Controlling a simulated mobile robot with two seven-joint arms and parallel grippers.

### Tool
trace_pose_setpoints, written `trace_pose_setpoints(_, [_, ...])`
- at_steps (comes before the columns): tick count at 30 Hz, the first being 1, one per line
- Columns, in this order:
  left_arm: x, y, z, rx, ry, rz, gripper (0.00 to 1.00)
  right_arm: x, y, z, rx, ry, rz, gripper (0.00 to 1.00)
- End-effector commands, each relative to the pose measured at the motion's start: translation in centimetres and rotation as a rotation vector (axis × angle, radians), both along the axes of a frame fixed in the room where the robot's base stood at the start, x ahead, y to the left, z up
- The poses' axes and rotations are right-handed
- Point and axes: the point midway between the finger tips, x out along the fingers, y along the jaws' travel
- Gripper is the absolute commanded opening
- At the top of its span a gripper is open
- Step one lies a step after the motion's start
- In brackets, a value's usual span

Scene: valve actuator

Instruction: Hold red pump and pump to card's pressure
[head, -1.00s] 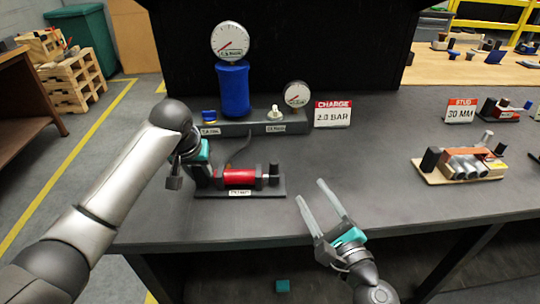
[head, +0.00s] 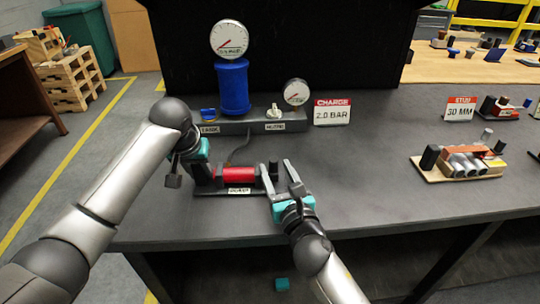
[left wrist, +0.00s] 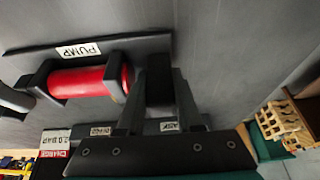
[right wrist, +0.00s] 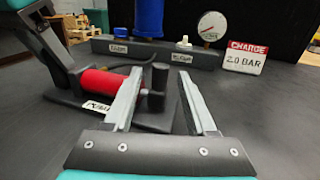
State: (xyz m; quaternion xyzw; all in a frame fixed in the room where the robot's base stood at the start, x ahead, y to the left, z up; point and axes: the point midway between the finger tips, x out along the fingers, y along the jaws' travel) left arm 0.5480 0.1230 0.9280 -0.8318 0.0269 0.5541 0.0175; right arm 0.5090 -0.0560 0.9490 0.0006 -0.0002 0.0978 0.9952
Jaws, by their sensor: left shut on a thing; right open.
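The red pump (head: 238,174) lies on its dark base near the table's front edge, labelled PUMP. My left gripper (head: 190,174) is shut on the black block at the pump's left end; the left wrist view shows this block (left wrist: 155,78) between the fingers. The pump's upright black handle (right wrist: 158,82) is at its right end. My right gripper (right wrist: 158,75) is open, its fingers to either side of the handle; I cannot tell whether they touch it. The card (head: 333,112) reads CHARGE 2.0 BAR. The tank gauge (head: 229,39) has a red needle pointing lower left.
A blue tank (head: 233,87) stands behind the pump, beside a smaller gauge (head: 296,92) and a pale knob (head: 274,112) on a grey rail. A blue valve (head: 208,114) sits at the rail's left. A STUD 30 MM card (head: 460,108) and a block assembly (head: 464,161) stand right.

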Motion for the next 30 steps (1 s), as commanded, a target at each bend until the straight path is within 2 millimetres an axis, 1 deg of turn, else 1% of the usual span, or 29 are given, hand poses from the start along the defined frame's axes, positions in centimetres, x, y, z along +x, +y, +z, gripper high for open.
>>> trace_pose_setpoints(1, [-0.4,0.1,-0.7,0.004,0.017,0.001,0.0,0.9,0.2,0.0,-0.001,-0.001,-0.001,0.57])
trace_pose_setpoints(6, [-0.4,0.1,-0.7,0.004,0.017,0.001,0.0,3.3,0.6,0.0,0.001,-0.001,-0.001,0.57])
trace_pose_setpoints(12, [-0.4,0.1,-0.7,0.004,0.017,0.001,0.0,5.0,1.0,0.0,0.0,0.0,-0.001,0.57])
trace_pose_setpoints(18, [-0.4,0.1,-0.7,0.004,0.017,0.001,0.0,5.6,1.1,0.0,-0.001,0.0,0.0,0.57])
trace_pose_setpoints(25, [-0.4,0.1,-0.7,0.004,0.017,0.001,0.0,5.6,1.1,0.0,-0.002,0.0,0.0,0.57])
trace_pose_setpoints(26, [-0.4,0.1,-0.7,0.004,0.017,0.001,0.0,5.6,1.1,0.0,-0.002,0.0,0.0,0.54])
trace_pose_setpoints(30, [-0.4,0.1,-0.7,0.004,0.017,0.001,0.0,5.6,1.1,0.0,-0.002,0.0,0.0,0.39])
